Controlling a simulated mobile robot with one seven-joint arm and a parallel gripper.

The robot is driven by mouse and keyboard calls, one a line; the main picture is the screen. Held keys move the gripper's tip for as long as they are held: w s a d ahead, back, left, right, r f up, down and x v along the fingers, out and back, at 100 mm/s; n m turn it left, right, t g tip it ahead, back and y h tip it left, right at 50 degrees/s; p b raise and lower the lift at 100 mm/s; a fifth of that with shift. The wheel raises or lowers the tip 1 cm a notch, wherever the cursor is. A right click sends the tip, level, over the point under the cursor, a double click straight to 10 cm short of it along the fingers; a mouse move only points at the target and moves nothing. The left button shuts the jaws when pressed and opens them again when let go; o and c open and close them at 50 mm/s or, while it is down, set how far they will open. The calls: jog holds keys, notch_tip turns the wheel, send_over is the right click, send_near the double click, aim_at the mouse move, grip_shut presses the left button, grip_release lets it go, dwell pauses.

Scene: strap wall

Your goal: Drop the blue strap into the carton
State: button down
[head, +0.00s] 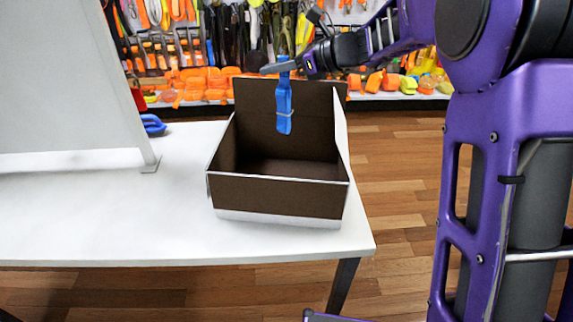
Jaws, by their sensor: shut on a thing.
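The blue strap (284,104) is a folded bundle with a thin light band around it. It hangs upright from my gripper (281,67), which is shut on its top end. The strap is over the carton, in front of its raised back panel in the picture; whether its lower end is below the rim I cannot tell. The carton (279,195) is open-topped, dark brown with a white lower edge, and stands near the right end of the white table. The part of its floor that shows looks empty.
A grey upright panel (65,75) stands on a foot on the white table (120,220) at left. A blue looped thing (152,124) lies beside it. The table's front left is clear. Behind is a wall of hanging tools with orange goods on a shelf.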

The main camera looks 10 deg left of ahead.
jog(key=shift+f, duration=0.6)
jog(key=c, duration=0.9)
grip_release()
jog(key=v, duration=1.7)
jog(key=shift+w+d+r, duration=0.1)
jog(key=shift+d, duration=0.15)
jog(key=shift+d, duration=0.1)
